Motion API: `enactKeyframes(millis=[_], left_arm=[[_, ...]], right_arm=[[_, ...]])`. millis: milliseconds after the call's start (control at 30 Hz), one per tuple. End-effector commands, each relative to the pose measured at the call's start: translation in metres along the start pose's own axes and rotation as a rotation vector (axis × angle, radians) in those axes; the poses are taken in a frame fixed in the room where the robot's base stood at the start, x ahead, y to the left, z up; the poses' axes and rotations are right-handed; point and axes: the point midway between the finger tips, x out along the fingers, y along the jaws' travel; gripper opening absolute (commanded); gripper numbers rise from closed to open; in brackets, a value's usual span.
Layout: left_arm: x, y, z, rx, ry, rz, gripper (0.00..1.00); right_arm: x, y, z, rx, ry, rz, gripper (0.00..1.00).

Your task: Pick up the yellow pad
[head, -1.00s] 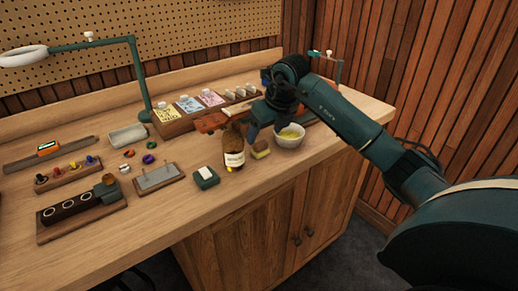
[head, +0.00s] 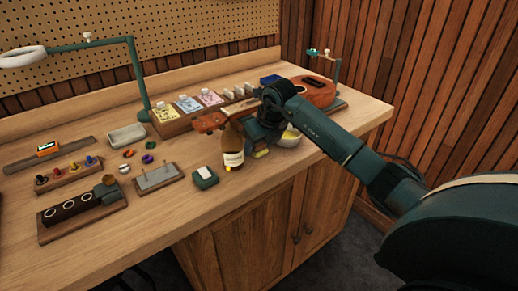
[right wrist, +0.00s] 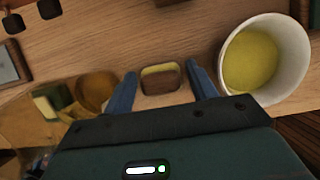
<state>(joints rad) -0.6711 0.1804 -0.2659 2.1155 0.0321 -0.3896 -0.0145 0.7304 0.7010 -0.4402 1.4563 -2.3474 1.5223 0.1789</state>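The yellow pad (head: 261,153) is a small yellow block with a brown top, lying on the wooden bench between the brown bottle and the white bowl. In the head view my right gripper (head: 257,140) is above it and hides most of it. In the right wrist view the pad (right wrist: 161,79) shows its brown face and yellow edge between the two blue fingers of the gripper (right wrist: 164,84). The fingers are apart, with a gap visible on each side of the pad. My left gripper is not in view.
The white bowl (head: 289,139) with yellow contents stands close right of the gripper. The brown bottle (head: 232,150) stands close left. A ukulele (head: 318,94) lies behind. A dark green box (head: 205,178) sits left of the bottle. Bare bench (head: 150,222) lies in front.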

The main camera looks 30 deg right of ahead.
Motion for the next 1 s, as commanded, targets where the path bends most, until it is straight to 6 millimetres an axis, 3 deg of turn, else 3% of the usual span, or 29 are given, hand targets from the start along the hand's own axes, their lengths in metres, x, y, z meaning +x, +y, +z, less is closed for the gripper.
enactKeyframes(millis=[400, 733, 1000], left_arm=[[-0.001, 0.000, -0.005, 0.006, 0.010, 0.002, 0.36], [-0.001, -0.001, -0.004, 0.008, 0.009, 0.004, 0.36], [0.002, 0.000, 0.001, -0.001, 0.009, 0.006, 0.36]], right_arm=[[0.000, 0.000, 0.000, 0.000, 0.000, 0.000, 0.23], [-0.009, 0.000, 0.005, 0.000, -0.004, -0.001, 0.23], [-0.058, -0.001, 0.025, 0.000, -0.006, -0.002, 0.23]])
